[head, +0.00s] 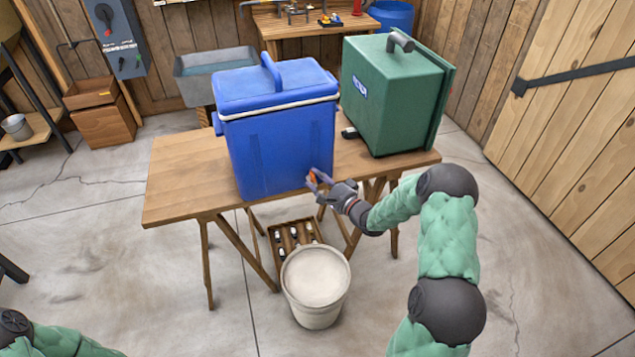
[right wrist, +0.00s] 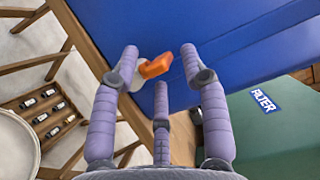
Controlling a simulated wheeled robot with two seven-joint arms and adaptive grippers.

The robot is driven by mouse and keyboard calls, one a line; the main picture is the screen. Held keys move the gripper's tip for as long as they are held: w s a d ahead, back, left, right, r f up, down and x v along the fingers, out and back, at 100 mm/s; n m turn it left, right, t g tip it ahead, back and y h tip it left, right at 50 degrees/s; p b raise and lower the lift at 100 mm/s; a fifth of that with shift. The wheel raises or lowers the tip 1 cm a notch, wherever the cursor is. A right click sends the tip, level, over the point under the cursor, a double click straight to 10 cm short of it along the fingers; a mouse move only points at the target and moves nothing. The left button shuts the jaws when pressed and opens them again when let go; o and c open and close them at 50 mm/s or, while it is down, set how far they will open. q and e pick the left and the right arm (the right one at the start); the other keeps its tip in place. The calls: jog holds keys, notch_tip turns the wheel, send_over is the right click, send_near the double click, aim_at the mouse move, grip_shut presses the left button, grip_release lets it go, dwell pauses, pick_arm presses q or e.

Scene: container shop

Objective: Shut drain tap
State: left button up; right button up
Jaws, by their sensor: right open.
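A blue cooler (head: 275,140) with a closed lid stands on the wooden table. Its drain tap has an orange handle (head: 312,177) low at the right of its front face. In the right wrist view the orange handle (right wrist: 156,66) sits on a white body (right wrist: 138,80). My right gripper (head: 314,191) is open at the tap. In the right wrist view the fingers (right wrist: 160,56) spread to both sides of the handle, with no clear contact. My left arm shows at the lower left corner; its gripper is out of view.
A white bucket (head: 315,280) stands on the floor before the table, beside a crate of bottles (head: 292,235). A green case (head: 390,95) stands right of the cooler. The table's left end (head: 180,180) is bare.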

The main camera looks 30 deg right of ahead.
jog(key=shift+w, duration=0.25)
jog(key=c, duration=0.9)
grip_shut()
jog(key=shift+r, duration=0.15)
